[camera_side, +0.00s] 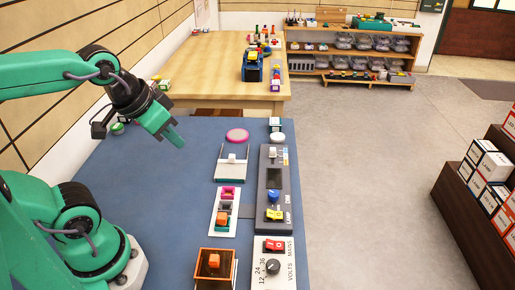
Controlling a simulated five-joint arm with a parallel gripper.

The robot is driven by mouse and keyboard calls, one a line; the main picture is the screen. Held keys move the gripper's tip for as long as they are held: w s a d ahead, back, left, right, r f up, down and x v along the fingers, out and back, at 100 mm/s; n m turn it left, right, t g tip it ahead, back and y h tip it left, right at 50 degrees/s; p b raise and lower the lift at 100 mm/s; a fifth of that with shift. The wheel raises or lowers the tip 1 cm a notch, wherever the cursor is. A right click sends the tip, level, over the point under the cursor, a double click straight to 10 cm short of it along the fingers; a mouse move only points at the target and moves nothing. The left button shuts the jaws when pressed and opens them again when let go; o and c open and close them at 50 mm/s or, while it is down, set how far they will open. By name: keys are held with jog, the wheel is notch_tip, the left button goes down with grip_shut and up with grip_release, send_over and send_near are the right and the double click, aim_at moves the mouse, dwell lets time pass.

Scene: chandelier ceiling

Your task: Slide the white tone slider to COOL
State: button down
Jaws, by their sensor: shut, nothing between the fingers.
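The long grey control panel (264,222) lies on the right part of the blue work surface. Near its far end is a small white knob (272,154), with a small coloured label strip beside it; I take it as the white tone slider. Any COOL lettering is too small to read. Lower on the panel are a blue knob (273,196) and a yellow switch (275,214) near the words DIM and LAMP. My gripper (179,141) is shut and empty, raised above the blue surface, well left of the panel and touching nothing.
Between my gripper and the panel stands a pale plate with a white block (232,157); a pink disc (237,136) lies behind it. A white tray (223,211), an orange box (214,268) and a MAINS/VOLTS panel (273,284) are nearer.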

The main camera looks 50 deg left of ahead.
dwell(0.4)
jog(key=c, duration=1.3)
grip_release()
jog(key=shift+w+r, duration=0.1)
jog(key=shift+w, duration=0.05)
jog(key=w+a+n+g, duration=0.25)
jog(key=w+n, duration=0.25)
jog(key=w, duration=1.3)
jog(key=w+f+n+g, duration=0.1)
jog(key=w+f, duration=0.3)
jog(key=w, duration=0.1)
jog(key=w+a+f+n+g, duration=0.1)
jog(key=w+f, duration=0.4)
jog(key=w+f+n+g, duration=0.1)
jog(key=w+f, duration=0.3)
jog(key=shift+w+a+f+n, duration=0.2)
jog(key=shift+w+a+n, duration=0.15)
jog(key=shift+w+n, duration=0.05)
jog(key=shift+w+f, duration=0.2)
jog(key=shift+f, duration=0.1)
jog(key=shift+f, duration=0.15)
